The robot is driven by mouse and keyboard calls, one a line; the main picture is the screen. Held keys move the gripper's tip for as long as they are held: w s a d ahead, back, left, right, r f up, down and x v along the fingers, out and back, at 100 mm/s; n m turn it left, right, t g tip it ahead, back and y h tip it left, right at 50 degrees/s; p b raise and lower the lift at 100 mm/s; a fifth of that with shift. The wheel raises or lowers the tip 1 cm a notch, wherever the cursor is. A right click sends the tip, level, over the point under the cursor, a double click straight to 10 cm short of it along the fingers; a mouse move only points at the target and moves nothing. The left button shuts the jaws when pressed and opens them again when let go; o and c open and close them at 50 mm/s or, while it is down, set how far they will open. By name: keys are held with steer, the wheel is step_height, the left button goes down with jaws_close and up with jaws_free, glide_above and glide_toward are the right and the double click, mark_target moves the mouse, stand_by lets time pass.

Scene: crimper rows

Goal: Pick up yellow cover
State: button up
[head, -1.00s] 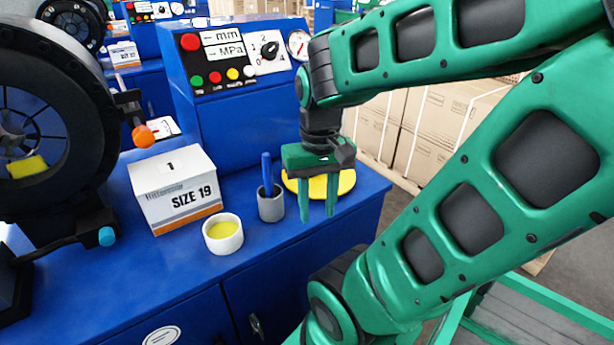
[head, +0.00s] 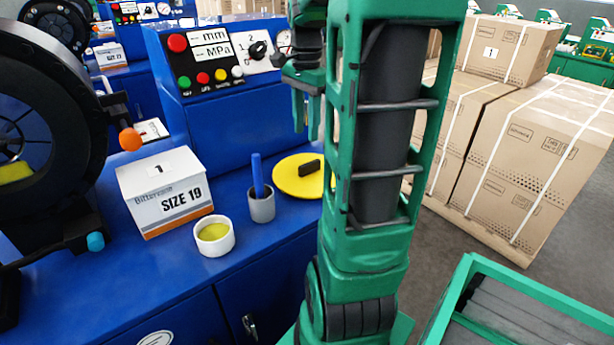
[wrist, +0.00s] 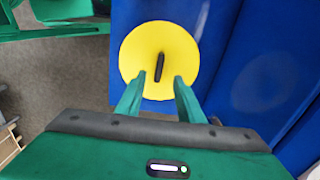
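The yellow cover (head: 291,175) is a flat round disc with a black raised handle, lying on the blue bench top near its right edge. In the wrist view the yellow cover (wrist: 150,52) lies beyond my fingertips, with its handle between their lines. My gripper (wrist: 155,82) is open and empty, with its two green fingers apart and overlapping the cover's near edge in that view. In the head view my gripper (head: 313,115) shows partly above the cover, and my own arm hides part of it.
A grey cup (head: 261,207) with a blue stick stands left of the cover. A white pot (head: 214,238) with yellow contents and a white box marked SIZE 19 (head: 168,198) stand further left. A blue control panel (head: 222,65) rises behind. Cardboard boxes (head: 540,150) stand at right.

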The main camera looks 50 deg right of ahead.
glide_above(309, 163)
steer(key=shift+m, duration=0.3)
steer(key=f, duration=0.5)
steer(key=shift+w+a+f, duration=0.15)
steer(key=shift+w+f, duration=0.1)
steer(key=shift+f, duration=0.05)
steer(key=shift+s+d+f, duration=0.1)
steer(key=shift+s+f, duration=0.05)
steer(key=shift+f, duration=1.15)
steer(key=shift+s+d+f, duration=0.1)
steer(key=shift+f, duration=1.15)
jaws_close()
